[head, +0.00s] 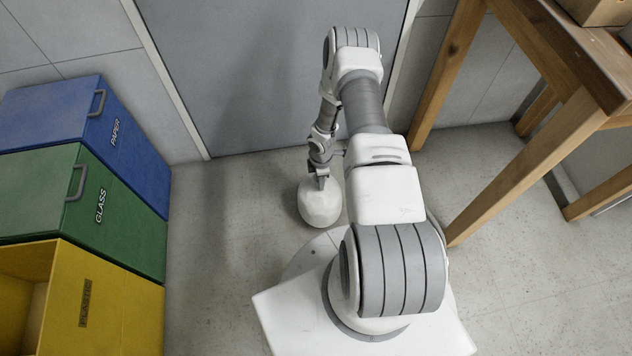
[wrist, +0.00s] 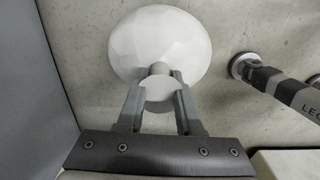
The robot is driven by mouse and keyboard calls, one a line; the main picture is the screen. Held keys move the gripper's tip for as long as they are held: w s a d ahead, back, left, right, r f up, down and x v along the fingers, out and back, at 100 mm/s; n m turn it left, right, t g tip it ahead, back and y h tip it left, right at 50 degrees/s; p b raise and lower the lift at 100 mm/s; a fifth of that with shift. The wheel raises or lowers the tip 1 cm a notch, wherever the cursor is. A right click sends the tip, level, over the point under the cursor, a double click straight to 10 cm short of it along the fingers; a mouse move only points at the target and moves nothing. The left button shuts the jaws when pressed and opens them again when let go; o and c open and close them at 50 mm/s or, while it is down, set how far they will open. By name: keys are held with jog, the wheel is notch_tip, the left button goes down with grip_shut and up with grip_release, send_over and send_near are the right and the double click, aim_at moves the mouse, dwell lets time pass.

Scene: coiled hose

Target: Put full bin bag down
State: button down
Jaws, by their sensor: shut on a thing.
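The full bin bag (head: 320,205) is a white, faceted, rounded bundle. In the head view it is low down by the floor, left of my arm and in front of the grey door. In the wrist view the bag (wrist: 160,45) fills the upper middle. My gripper (wrist: 160,88) is shut on the bag's narrow neck, one finger on each side. In the head view my gripper (head: 320,182) is above the bag, pointing down. I cannot tell whether the bag's underside touches the floor.
Blue paper (head: 128,140), green glass (head: 115,205) and yellow plastic (head: 105,300) bins stand at the left; the yellow one is open. A wooden table (head: 560,135) stands at the right. A grey door (head: 260,70) is behind the bag. Floor (head: 225,240) between bins and bag is clear.

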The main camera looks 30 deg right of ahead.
jog(key=shift+f, duration=0.3)
jog(key=c, duration=0.6)
grip_release()
jog(key=shift+f, duration=0.15)
jog(key=shift+o, duration=0.2)
